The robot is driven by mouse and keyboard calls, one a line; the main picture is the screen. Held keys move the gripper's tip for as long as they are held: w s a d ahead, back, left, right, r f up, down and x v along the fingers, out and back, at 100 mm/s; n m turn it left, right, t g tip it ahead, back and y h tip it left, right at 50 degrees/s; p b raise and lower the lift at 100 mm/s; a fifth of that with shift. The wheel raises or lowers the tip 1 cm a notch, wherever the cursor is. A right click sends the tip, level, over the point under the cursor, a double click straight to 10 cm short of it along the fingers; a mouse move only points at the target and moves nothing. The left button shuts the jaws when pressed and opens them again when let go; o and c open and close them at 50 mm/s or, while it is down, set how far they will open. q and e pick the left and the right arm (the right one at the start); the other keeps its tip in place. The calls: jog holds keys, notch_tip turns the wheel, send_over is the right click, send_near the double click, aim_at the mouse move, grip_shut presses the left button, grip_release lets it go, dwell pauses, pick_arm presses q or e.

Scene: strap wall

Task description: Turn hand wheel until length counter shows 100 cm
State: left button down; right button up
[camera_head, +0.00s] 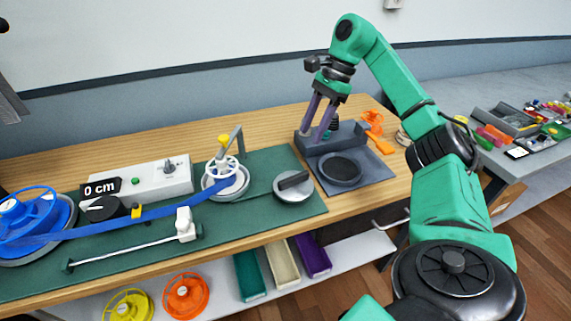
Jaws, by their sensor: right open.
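The white spoked hand wheel (222,168) sits on a round winder on the green mat, with a yellow knob standing up on its far side. The length counter (101,189) on the white box reads 0 cm. A blue strap (150,214) runs from the blue spool (32,221) at the left to the winder under the wheel. My right gripper (314,136) is open, its purple fingers pointing down by the grey block of a stand, right of the wheel and apart from it. Whether it touches the stand is unclear.
A grey stand with a round dark plate (340,168) lies right of the green mat (230,225). A grey disc with a black handle (293,186) sits near the mat's right end. Orange tools (374,143) lie behind. Spools and bins (282,266) stand on the shelf below.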

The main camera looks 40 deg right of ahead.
aim_at(295, 176)
jog(key=f, duration=0.2)
jog(key=s+a+f+b, duration=0.1)
jog(key=f, duration=0.1)
jog(key=a+f, duration=0.1)
jog(key=shift+s+a+f+b, duration=0.2)
jog(key=shift+a+f+b, duration=0.1)
jog(key=shift+f, duration=0.1)
jog(key=x, duration=0.2)
jog(key=w+x, duration=0.1)
jog(key=x, duration=0.1)
jog(key=shift+f, duration=0.15)
jog(key=shift+x, duration=1.1)
jog(key=shift+s+a+f, duration=0.1)
jog(key=shift+s+f, duration=0.05)
pick_arm(q)
jog(key=s+f, duration=0.2)
jog(key=s, duration=0.1)
jog(key=shift+f, duration=0.2)
pick_arm(e)
grip_shut()
